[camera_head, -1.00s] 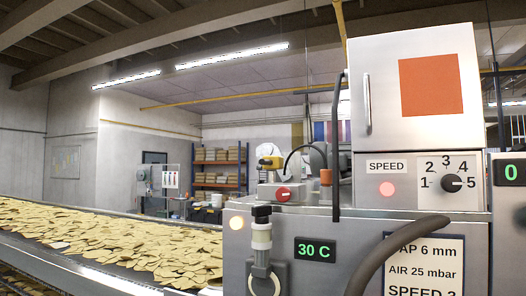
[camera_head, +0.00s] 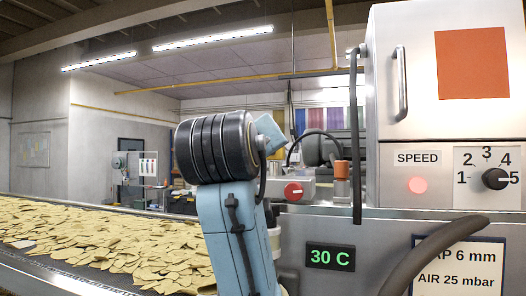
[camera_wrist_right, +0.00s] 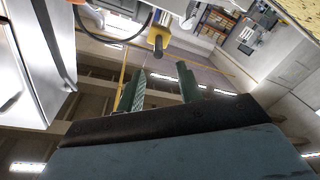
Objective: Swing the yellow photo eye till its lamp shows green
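The yellow photo eye (camera_wrist_right: 157,38) shows in the right wrist view, just beyond my fingertips and roughly in line with the gap between them. My right gripper (camera_wrist_right: 158,78) has its two green fingers apart with nothing between them. In the head view my right arm stands in front of the photo eye's place and hides it. The fingers are not visible there either. I cannot make out a lit lamp on the photo eye. My left gripper is in neither view.
A steel cabinet (camera_head: 418,75) stands at the right, with a red light (camera_head: 417,185) and a speed knob (camera_head: 496,179). A red knob (camera_head: 293,191) and a thick dark hose (camera_head: 425,250) are near the arm. A belt of chips (camera_head: 110,250) runs at the left.

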